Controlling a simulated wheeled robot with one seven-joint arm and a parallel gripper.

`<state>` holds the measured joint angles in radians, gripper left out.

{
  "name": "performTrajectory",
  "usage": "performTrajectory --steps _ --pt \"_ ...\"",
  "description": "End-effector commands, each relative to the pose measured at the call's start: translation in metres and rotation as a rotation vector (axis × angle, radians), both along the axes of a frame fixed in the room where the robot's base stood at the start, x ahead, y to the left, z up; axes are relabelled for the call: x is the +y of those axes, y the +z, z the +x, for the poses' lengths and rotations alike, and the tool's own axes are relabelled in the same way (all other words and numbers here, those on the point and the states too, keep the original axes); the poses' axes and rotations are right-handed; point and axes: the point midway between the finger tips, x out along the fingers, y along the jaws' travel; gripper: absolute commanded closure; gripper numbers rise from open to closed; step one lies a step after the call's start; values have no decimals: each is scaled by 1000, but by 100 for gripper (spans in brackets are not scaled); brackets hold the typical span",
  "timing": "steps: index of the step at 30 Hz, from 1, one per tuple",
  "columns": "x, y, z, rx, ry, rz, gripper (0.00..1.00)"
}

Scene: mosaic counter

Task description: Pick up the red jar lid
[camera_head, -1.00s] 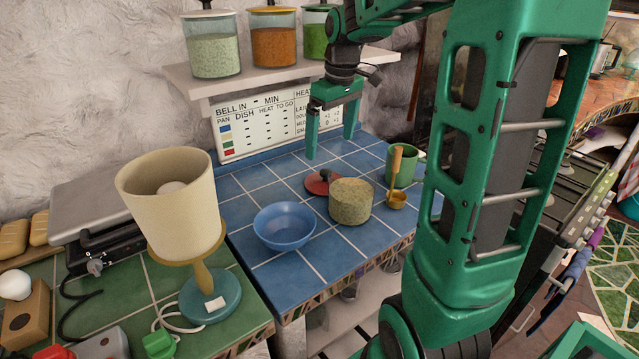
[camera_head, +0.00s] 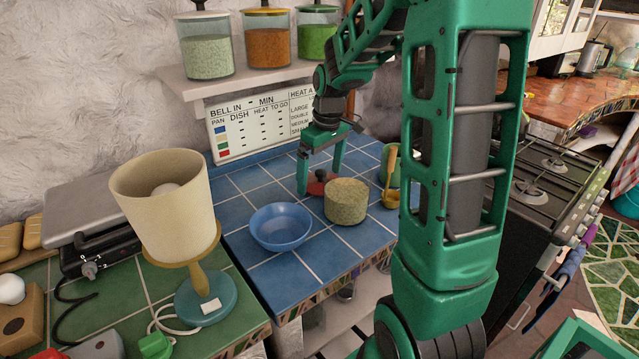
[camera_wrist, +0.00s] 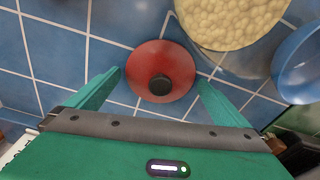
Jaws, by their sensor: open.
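The red jar lid (camera_wrist: 148,57) is a round red disc with a dark knob on top. It lies on the blue tiled counter. In the wrist view it sits just ahead of and between the fingertips of my gripper (camera_wrist: 160,80). In the head view the lid (camera_head: 319,184) is partly hidden behind the jar and by my gripper (camera_head: 318,178). My gripper points down with its fingers spread around the lid's area, open and empty. I cannot tell exactly how high the fingertips are above the tiles.
A pale, grain-filled jar (camera_head: 347,203) stands close beside the lid. A blue bowl (camera_head: 280,228) is in front to the left. A lamp (camera_head: 170,205) is at left. A shelf (camera_head: 215,84) overhangs behind.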

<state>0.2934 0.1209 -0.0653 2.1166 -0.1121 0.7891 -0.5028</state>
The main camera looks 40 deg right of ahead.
Motion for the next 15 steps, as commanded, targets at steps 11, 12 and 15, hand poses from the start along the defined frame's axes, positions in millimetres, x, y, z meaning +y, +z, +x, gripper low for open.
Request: performTrajectory --steps 11,12,15 --pt "0 -1 0 -1 0 0 33" --pt "0 -1 0 -1 0 0 37" --pt "0 -1 0 -1 0 0 37"
